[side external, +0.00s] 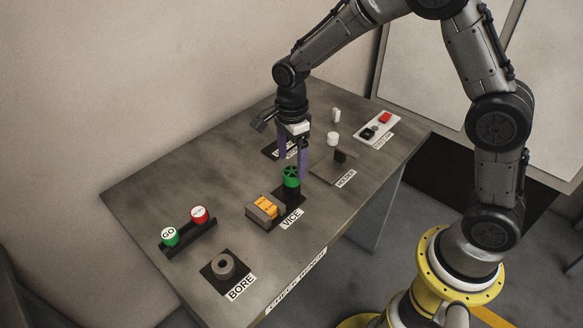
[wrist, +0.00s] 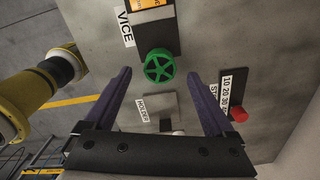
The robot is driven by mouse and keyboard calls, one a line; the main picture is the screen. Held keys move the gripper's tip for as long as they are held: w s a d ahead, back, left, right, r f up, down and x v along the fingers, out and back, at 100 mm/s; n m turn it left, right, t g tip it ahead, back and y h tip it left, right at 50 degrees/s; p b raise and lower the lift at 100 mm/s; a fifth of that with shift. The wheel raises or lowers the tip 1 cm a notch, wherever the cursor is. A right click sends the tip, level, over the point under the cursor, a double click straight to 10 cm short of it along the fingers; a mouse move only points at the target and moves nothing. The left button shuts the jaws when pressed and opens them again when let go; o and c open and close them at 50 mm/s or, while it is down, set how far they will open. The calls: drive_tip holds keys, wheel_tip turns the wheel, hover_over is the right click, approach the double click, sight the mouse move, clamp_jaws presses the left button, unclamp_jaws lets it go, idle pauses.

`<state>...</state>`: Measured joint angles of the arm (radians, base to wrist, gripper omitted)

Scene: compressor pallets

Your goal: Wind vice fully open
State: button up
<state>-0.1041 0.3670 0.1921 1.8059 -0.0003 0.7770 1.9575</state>
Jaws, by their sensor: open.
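The vice (side external: 262,212) sits on the bench behind its VICE label, with an orange block (side external: 266,206) between its jaws. Its green spoked handwheel (side external: 291,176) stands at the end of the vice nearer my gripper; the wheel also shows in the wrist view (wrist: 159,65). My gripper (side external: 293,170) is open, with its purple fingers pointing down around or just above the handwheel. In the wrist view the fingers (wrist: 165,82) are spread wide, with the wheel ahead between their tips. I cannot tell whether a finger touches the wheel.
A holder plate (side external: 325,168) and a white cylinder (side external: 332,138) lie right of my gripper. A switch panel (side external: 377,131) with a red button is at the far right. GO and red buttons (side external: 186,231) and the bore fixture (side external: 224,266) are on the left.

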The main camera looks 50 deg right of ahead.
sight(292, 172)
drive_tip(key=shift+f, duration=1.6)
drive_tip(key=c, duration=1.4)
